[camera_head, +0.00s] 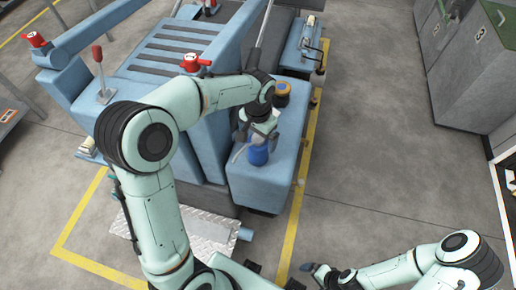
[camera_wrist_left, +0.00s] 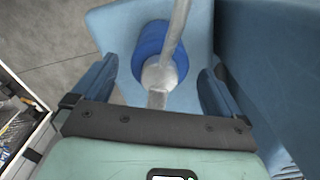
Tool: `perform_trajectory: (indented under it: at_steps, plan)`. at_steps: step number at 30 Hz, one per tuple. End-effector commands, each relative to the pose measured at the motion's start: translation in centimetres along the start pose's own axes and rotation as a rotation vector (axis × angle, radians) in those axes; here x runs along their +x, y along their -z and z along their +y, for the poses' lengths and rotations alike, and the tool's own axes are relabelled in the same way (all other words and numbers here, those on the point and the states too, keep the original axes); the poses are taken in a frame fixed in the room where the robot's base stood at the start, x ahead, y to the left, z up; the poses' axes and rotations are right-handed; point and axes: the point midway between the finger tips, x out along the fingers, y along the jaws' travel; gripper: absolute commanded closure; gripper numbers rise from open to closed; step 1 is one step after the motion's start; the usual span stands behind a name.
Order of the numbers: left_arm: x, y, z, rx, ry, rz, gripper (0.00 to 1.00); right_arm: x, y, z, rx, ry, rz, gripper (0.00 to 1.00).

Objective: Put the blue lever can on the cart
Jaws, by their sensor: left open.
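The blue lever can (camera_head: 258,154), with a grey metal top and spout, stands on a light-blue machine ledge (camera_head: 243,183). My left gripper (camera_head: 258,135) is over it, open. In the left wrist view the blue can (camera_wrist_left: 139,46) lies ahead and between the two spread fingers (camera_wrist_left: 156,88), with its grey lever or spout crossing the middle. The fingers appear apart from the can; contact cannot be told. My right gripper (camera_head: 326,274) is at the bottom edge, its jaws unclear. I cannot identify the cart with certainty; a white-framed unit (camera_head: 503,185) is cut off at the right edge.
Red-topped fittings (camera_head: 196,62) and a red-knobbed lever (camera_head: 98,55) rise from the machine at left. Grey cabinets (camera_head: 470,80) stand at right. Open floor (camera_head: 375,160) lies between.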

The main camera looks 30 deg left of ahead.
Motion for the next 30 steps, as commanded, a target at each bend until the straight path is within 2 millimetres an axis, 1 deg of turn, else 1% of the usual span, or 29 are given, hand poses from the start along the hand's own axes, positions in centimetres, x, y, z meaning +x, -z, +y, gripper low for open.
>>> perform_trajectory:
  at_steps: [1, 3, 8, 9, 11, 12, 14, 15, 17, 18, 26, 30]
  plan:
    - [0.5, -0.1, 0.0, 0.0, 0.0, -0.002, 0.0, 0.1, 0.0, 0.1, 0.0, 0.0, -0.001, 0.0]
    - [0.7, 0.0, 0.0, 0.0, 0.0, -0.001, 0.0, 0.1, -0.1, 0.1, 0.0, 0.0, -0.001, 0.0]
    - [0.7, 0.0, 0.0, 0.0, 0.0, 0.0, 0.0, 0.1, 0.0, 0.0, 0.0, 0.0, -0.001, 0.0]
    - [0.7, 0.0, 0.0, 0.0, 0.0, 0.0, 0.03, 0.1, 0.0, 0.0, 0.0, 0.0, -0.001, 0.0]
    - [0.7, 0.0, 0.0, 0.0, 0.0, 0.0, 0.23, 0.1, 0.0, 0.0, 0.0, 0.0, -0.001, 0.0]
    - [0.7, 0.0, 0.0, 0.0, 0.0, 0.0, 0.36, 0.1, 0.0, 0.0, 0.0, 0.0, -0.001, 0.0]
    - [0.7, 0.0, 0.0, 0.0, 0.0, 0.0, 0.55, 0.1, 0.0, 0.0, 0.0, 0.0, -0.001, 0.0]
    - [0.7, 0.0, 0.0, 0.0, 0.0, 0.001, 0.68, 0.1, 0.0, 0.0, 0.0, 0.0, -0.001, 0.0]
    - [0.6, 0.0, 0.0, 0.0, 0.0, 0.001, 0.88, 0.1, 0.0, 0.0, 0.0, 0.0, -0.001, 0.0]
    - [0.6, 0.0, 0.0, 0.0, 0.0, 0.003, 1.0, 0.1, -0.1, 0.0, 0.0, 0.0, -0.001, 0.0]
    - [0.4, 0.1, 0.0, 0.0, 0.0, 0.003, 1.0, 0.1, 0.0, 0.0, 0.0, 0.0, -0.001, 0.0]
    - [-0.5, 0.1, 0.0, -0.001, 0.0, 0.005, 1.0, -0.1, 0.1, -0.1, 0.0, 0.0, 0.001, 0.0]
